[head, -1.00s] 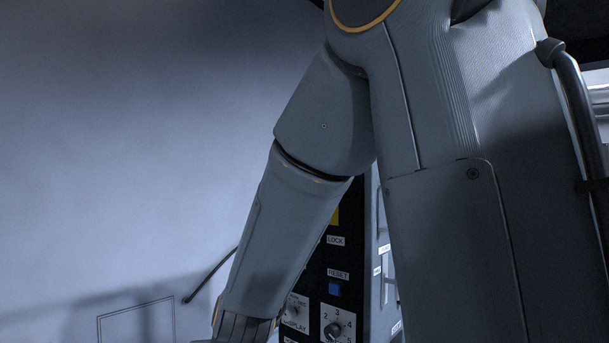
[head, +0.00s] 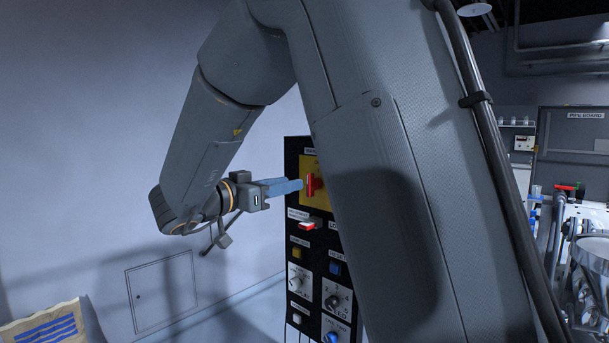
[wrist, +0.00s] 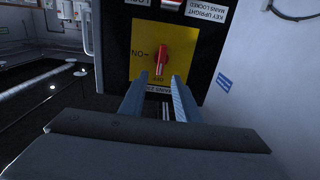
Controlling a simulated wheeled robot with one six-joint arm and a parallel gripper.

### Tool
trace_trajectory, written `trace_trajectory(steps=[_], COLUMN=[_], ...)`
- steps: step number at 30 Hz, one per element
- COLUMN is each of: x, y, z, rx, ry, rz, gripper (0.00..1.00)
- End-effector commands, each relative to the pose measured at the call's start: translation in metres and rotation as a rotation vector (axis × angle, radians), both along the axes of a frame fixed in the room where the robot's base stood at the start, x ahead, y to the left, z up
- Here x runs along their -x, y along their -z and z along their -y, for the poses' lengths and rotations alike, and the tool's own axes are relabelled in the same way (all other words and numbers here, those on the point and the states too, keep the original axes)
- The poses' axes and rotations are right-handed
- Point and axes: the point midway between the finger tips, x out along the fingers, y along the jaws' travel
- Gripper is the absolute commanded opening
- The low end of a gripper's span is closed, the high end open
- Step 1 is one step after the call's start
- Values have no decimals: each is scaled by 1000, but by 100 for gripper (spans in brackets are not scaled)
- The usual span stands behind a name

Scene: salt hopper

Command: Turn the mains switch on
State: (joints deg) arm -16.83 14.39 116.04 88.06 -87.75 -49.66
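The mains switch (head: 312,184) is a red rotary handle on a yellow plate (head: 306,164) near the top of a black control panel. In the head view the handle stands about upright. My gripper (head: 298,185) reaches the switch from the left in the head view. In the wrist view its two blue-grey fingers (wrist: 158,77) are apart, with the handle's near end between or just beyond their tips. I cannot tell whether they touch it.
Below the switch the panel holds a red-and-white key piece (head: 307,225), buttons and dials (head: 335,298). A wall hatch (head: 163,290) and a sack (head: 44,326) are at left. A pipe board (head: 572,140) and equipment stand at right. My arm covers part of the panel.

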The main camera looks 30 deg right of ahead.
Motion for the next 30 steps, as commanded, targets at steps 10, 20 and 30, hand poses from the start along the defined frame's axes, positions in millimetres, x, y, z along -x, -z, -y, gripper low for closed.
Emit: trace_trajectory(steps=[10,20,30], x=[-17,-23,-24], y=[-2,0,0], z=[50,66,65], rx=[0,-1,-1], ry=[1,-2,-3], rz=[0,2,2], gripper=[30,30,0])
